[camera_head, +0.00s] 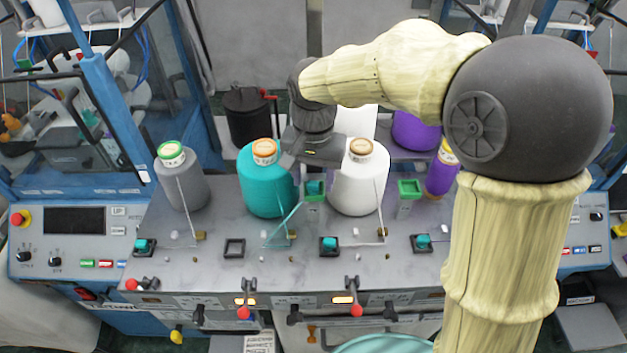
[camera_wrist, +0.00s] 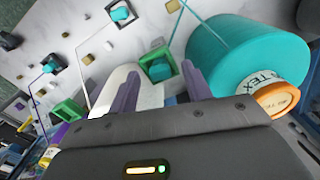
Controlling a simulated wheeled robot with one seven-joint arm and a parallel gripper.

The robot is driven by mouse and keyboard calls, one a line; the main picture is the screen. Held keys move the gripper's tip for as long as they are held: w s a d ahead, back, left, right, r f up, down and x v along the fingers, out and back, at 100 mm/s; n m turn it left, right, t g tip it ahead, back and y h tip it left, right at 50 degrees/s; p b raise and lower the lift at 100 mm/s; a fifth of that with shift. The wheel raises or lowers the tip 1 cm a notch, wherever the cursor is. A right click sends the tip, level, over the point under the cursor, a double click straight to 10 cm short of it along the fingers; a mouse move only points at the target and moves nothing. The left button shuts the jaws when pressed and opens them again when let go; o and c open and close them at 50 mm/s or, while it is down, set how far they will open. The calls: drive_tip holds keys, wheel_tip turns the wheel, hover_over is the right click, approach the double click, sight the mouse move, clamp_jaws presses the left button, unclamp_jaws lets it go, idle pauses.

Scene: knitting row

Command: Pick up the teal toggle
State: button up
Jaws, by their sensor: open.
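My gripper (camera_head: 312,163) hangs over the machine top between the teal cone and the white cone. In the wrist view its two purple-grey fingers (camera_wrist: 160,86) are apart. A teal toggle (camera_head: 315,187) sits in a green square frame just below my gripper; in the wrist view it (camera_wrist: 160,70) shows just beyond the fingertips, with no visible contact. More teal toggles sit in black square frames along the front: a left one (camera_head: 143,245), a middle one (camera_head: 328,243) and a right one (camera_head: 422,241). The palm hides part of the wrist view.
The teal cone (camera_head: 268,190) and white cone (camera_head: 357,195) stand close on either side of my gripper. A grey cone (camera_head: 182,185) and purple cone (camera_head: 441,175) stand farther out. An empty black frame (camera_head: 234,248) and another green frame (camera_head: 409,187) are nearby. Thin yarn arms rise between them.

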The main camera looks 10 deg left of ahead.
sight(313, 182)
drive_tip(key=shift+f, duration=0.2)
drive_tip(key=shift+c, duration=0.4)
drive_tip(key=c, duration=0.8)
drive_tip(key=shift+r, duration=0.1)
wheel_tip(313, 182, up, 10)
drive_tip(key=b, duration=0.2)
drive_tip(key=shift+b, duration=0.3)
